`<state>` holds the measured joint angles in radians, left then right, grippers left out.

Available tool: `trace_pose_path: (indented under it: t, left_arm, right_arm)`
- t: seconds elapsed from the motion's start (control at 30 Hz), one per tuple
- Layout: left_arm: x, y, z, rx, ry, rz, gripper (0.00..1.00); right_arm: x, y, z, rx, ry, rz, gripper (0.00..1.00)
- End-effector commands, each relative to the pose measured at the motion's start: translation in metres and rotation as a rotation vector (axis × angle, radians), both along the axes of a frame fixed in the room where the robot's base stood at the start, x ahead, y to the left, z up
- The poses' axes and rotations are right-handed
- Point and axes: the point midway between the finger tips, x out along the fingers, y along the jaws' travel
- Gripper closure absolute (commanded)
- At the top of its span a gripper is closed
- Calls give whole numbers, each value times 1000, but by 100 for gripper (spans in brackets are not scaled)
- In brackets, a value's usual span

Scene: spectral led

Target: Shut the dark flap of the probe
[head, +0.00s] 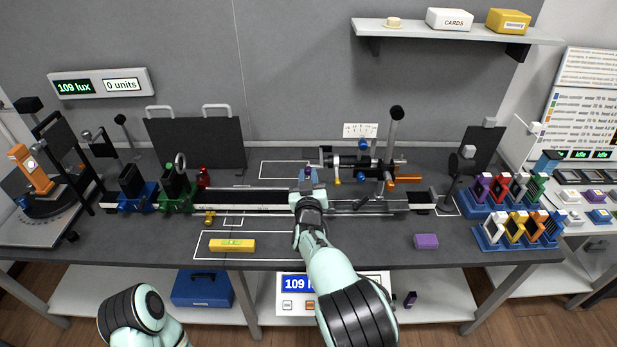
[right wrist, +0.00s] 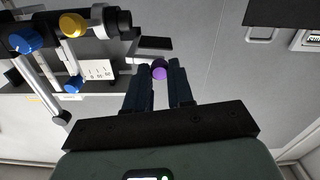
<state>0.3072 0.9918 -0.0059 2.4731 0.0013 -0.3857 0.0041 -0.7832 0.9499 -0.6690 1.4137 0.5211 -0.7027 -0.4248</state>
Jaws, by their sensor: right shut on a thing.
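My right gripper (head: 308,178) is at the middle of the bench, just left of a dark horizontal barrel assembly (head: 350,163). In the right wrist view its dark fingers (right wrist: 160,82) are close together, with a small round purple piece (right wrist: 158,69) between their tips. A short dark bar (right wrist: 156,43) lies just beyond that piece; I cannot tell whether it is the probe's flap. The probe and flap are too small or hidden to tell surely in the head view. Only part of my left arm shows at the bottom left; its gripper is out of view.
A long rail (head: 250,207) runs along the bench, with blue (head: 138,200) and green (head: 176,198) mounts at its left. A yellow block (head: 232,245) and a purple block (head: 426,241) lie at the front. Racks of coloured pieces (head: 516,230) stand at the right.

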Motion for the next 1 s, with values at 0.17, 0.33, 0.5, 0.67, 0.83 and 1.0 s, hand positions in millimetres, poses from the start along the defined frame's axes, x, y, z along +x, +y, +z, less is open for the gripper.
trace_pose_path:
  t: [0.17, 0.33, 0.5, 0.67, 0.83, 1.0]
  left_arm:
    - [0, 0, 0, 0, 0, 0, 57]
    - [0, 0, 0, 0, 0, 0, 57]
    - [-1, 0, -1, 0, 1, 0, 57]
    - [-1, 0, -2, 0, 1, 0, 57]
    - [-2, 0, -4, 0, 2, 0, 57]
    - [-4, 0, -6, 0, 4, 0, 57]
  right_arm:
    - [0, 0, -1, -26, -1, 0, 100]
    - [0, 1, -3, -100, -1, 0, 100]
    - [0, 0, -8, -227, -2, 0, 100]
    - [0, -1, -14, -377, -2, 0, 100]
    - [0, -2, -20, -539, -3, 2, 100]
    - [0, -6, -25, -702, -2, 0, 100]
